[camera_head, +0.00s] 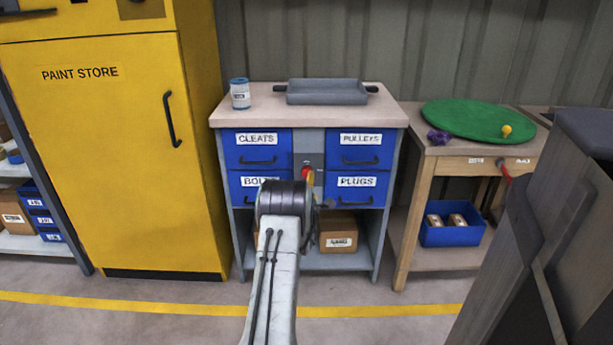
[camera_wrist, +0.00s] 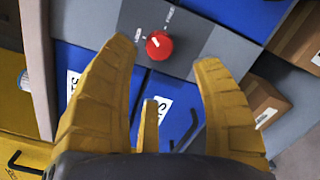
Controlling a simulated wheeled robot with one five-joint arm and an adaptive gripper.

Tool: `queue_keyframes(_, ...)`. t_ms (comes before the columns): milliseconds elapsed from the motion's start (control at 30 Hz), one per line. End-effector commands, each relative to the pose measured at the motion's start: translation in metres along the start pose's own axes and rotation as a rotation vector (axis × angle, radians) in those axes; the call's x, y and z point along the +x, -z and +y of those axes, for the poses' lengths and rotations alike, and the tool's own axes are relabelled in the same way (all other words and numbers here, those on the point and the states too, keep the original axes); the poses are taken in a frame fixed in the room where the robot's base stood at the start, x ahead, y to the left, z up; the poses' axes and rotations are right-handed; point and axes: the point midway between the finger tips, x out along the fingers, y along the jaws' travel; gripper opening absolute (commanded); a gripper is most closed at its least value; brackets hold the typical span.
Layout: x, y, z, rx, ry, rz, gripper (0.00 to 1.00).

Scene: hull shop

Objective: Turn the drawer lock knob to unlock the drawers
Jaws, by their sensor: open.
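The red lock knob (camera_wrist: 158,45) sits on a grey panel (camera_wrist: 195,40) between the blue drawers, with small lettering beside it; one word reads FREE. A short white mark on the knob points toward the upper left in the wrist view. The drawers are labelled CLEATS (camera_head: 256,150), PULLEYS (camera_head: 358,150), PLUGS (camera_head: 356,190) and a partly hidden BOL.
A can (camera_head: 240,94) and a grey tray (camera_head: 327,92) stand on the cabinet top. A cardboard box (camera_head: 338,231) sits on the shelf below. The yellow paint store (camera_head: 110,180) is at left. At right is a bench with a green round mat (camera_head: 465,118) and a blue bin (camera_head: 452,236).

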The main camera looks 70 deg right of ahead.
Motion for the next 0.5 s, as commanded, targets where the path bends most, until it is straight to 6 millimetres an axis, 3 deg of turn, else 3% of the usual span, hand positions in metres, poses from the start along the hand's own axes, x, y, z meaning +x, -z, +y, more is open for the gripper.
queue_keyframes(233,0.004,0.001,-0.002,-0.081,-0.001,-0.001,0.6)
queue_keyframes(500,0.024,0.003,-0.004,-0.082,-0.003,-0.003,0.6)
